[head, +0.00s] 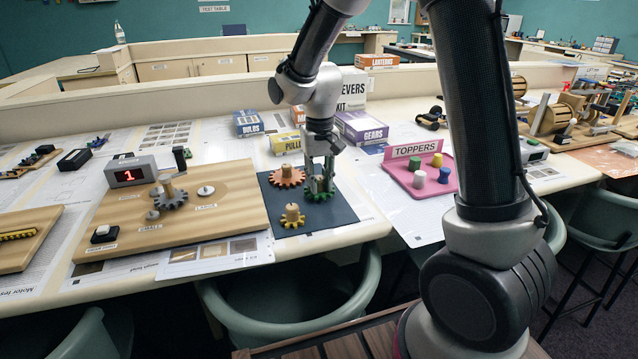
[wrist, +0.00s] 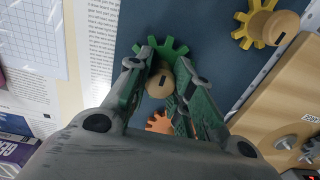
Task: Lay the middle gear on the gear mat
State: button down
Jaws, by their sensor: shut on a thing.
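The dark blue gear mat (head: 338,213) lies on the table in the head view. My gripper (head: 320,182) is over its right part, shut on the wooden knob of a green gear (head: 318,196). In the wrist view the knob (wrist: 158,84) is between my fingers and the green gear (wrist: 170,46) shows past them. The green gear is at or just above the mat; I cannot tell if it touches. An orange gear (head: 287,177) lies on the mat's back left and a yellow gear (head: 292,217) at its front, both with wooden knobs.
A wooden board (head: 225,190) with a grey gear and a counter stands left of the mat. A pink toppers tray (head: 405,183) is to the right. Several kit boxes, such as the purple gears box (head: 362,127), stand behind.

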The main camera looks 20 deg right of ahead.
aim_at(320, 177)
jog(key=shift+f, duration=0.5)
jog(key=shift+f, duration=0.15)
jog(key=c, duration=1.3)
grip_release()
jog(key=shift+o, duration=0.2)
notch_tip(320, 177, up, 12)
jog(key=s+d+r+t, duration=0.2)
jog(key=s+d+r, duration=0.6)
jog(key=s, duration=0.4)
jog(key=s+d+f+t, duration=0.2)
jog(key=s+d, duration=0.4)
jog(key=s, duration=0.6)
jog(key=shift+d, duration=0.15)
